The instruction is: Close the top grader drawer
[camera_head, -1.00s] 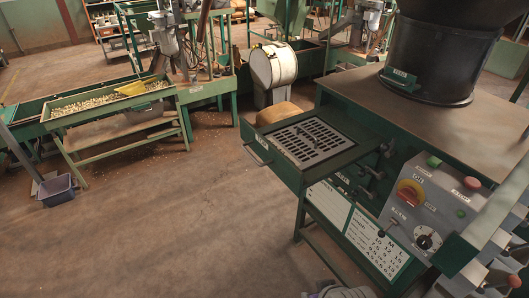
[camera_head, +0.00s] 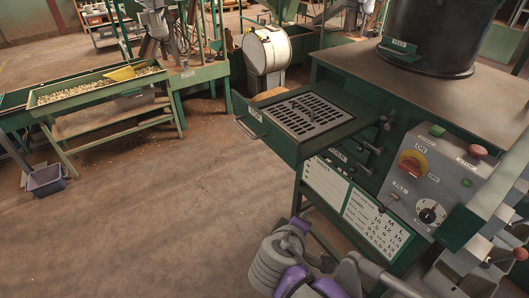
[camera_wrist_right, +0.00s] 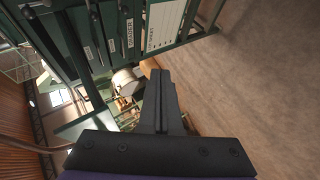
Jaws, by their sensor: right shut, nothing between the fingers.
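The top grader drawer (camera_head: 300,113) is pulled out to the left from the green grader (camera_head: 445,160) in the head view. It carries a slotted grey screen, and its bar handle (camera_head: 252,129) is on the outer front. My right arm rises at the bottom of the head view, below the drawer and apart from it. In the right wrist view my right gripper (camera_wrist_right: 160,76) is shut and empty, with the grader's labelled green side at the upper left. I cannot tell the drawer apart there. My left gripper is not in view.
A control panel (camera_head: 436,185) with knobs and buttons is right of the drawer, and a white chart (camera_head: 375,222) is below it. A black hopper (camera_head: 432,38) stands on top. A trough of nuts (camera_head: 95,86) stands at the left. The floor left of the grader is open.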

